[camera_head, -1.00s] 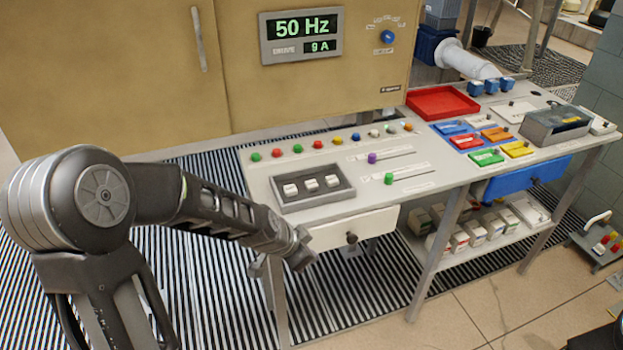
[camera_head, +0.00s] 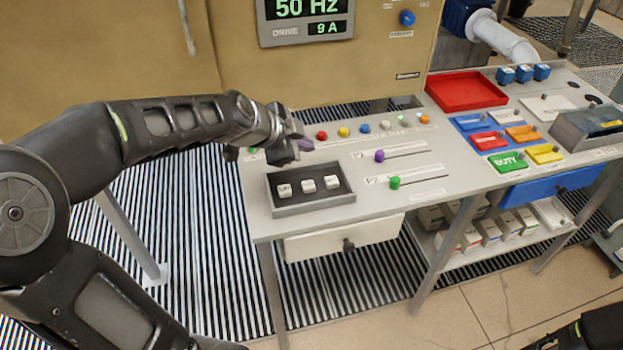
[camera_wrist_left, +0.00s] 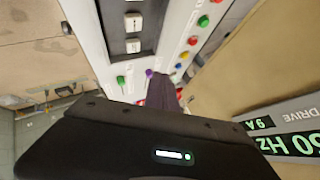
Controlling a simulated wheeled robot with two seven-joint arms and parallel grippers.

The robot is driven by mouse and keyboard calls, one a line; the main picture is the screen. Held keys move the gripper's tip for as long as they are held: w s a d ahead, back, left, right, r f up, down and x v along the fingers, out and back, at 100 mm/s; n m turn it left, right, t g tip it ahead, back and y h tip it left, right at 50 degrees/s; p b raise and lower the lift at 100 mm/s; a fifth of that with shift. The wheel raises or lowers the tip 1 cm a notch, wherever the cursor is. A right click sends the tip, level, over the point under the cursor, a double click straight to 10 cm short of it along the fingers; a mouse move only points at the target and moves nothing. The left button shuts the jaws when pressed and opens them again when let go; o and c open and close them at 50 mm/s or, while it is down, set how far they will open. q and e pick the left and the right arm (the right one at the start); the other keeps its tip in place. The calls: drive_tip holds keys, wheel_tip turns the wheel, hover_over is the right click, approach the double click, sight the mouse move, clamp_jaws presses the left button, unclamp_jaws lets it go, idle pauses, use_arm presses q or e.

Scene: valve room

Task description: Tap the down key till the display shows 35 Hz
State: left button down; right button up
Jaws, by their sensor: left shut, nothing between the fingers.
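The display (camera_head: 305,18) on the tan cabinet reads 50 Hz, with 9 A below it; it also shows in the left wrist view (camera_wrist_left: 285,132). A dark key box (camera_head: 311,204) on the grey bench holds three white keys. The left key (camera_head: 285,189) seems to read UP; the labels on the middle key (camera_head: 308,185) and the right key (camera_head: 332,182) are too small to read, so I cannot tell which is down. My left gripper (camera_head: 300,145) is shut and empty, above the bench behind the key box, touching no key. My right gripper is not in view.
A row of coloured buttons (camera_head: 343,131) runs behind the key box, partly hidden by my left gripper. A purple slider (camera_head: 379,156) and a green slider (camera_head: 395,182) are to its right. A red tray (camera_head: 466,92) and coloured plates stand farther right.

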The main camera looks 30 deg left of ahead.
use_arm(q)
drive_tip(key=shift+f, duration=0.1)
drive_tip(key=b, duration=0.5)
hover_over(305, 187)
wheel_tip(305, 187, down, 7)
drive_tip(key=shift+f, duration=0.2)
drive_tip(key=shift+f+b, duration=0.7)
drive_tip(key=shift+b, duration=0.3)
idle(1.0)
drive_tip(key=shift+f+b, duration=0.4)
drive_tip(key=shift+b, duration=0.3)
drive_tip(key=shift+f+b, duration=0.45)
drive_tip(key=shift+b, duration=0.2)
idle(0.6)
drive_tip(key=shift+r+p, duration=0.5)
drive_tip(key=shift+r, duration=0.4)
